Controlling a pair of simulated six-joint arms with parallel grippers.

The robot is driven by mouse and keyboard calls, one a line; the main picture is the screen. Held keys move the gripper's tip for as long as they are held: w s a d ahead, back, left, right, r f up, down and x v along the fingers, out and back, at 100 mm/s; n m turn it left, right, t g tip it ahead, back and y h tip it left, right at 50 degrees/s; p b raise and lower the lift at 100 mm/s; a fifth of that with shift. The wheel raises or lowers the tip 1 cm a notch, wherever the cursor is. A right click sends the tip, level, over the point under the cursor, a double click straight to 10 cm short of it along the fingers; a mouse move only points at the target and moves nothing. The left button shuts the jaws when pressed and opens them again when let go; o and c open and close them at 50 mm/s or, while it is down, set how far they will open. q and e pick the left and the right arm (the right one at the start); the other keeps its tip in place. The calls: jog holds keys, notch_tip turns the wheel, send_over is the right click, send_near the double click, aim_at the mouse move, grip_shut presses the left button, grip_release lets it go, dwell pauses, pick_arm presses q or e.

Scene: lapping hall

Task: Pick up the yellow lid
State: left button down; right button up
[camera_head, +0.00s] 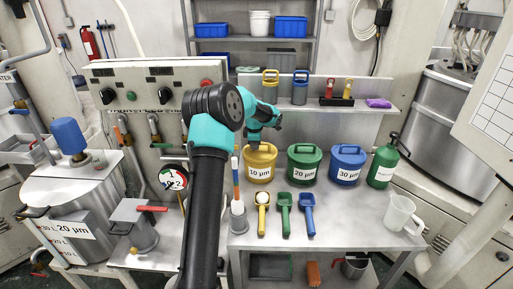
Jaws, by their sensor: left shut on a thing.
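The yellow lid (268,152) shows at the top of the yellow tub (259,172) marked 10 µm, on the steel bench. My left arm comes up from the bottom and bends right. My left gripper (257,143) points down at the lid and is shut on it; the gripper partly hides the lid's handle. The lid looks level and at the tub's rim; I cannot tell whether there is a gap under it. My right gripper is out of view.
The green tub (303,167) and the blue tub (346,169) stand close to the right, both lidded. A green bottle (382,166) is beyond them. Yellow, green (285,215) and blue scoops lie in front. A shelf (350,103) with small items runs behind. A clear jug (401,215) stands right.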

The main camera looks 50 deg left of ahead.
pick_arm(q)
jog(key=shift+r, duration=1.75)
jog(key=s+d+r, duration=0.1)
jog(key=s+d, duration=0.9)
jog(key=d, duration=0.2)
jog(key=shift+s+r, duration=0.2)
jog(key=shift+d, duration=0.1)
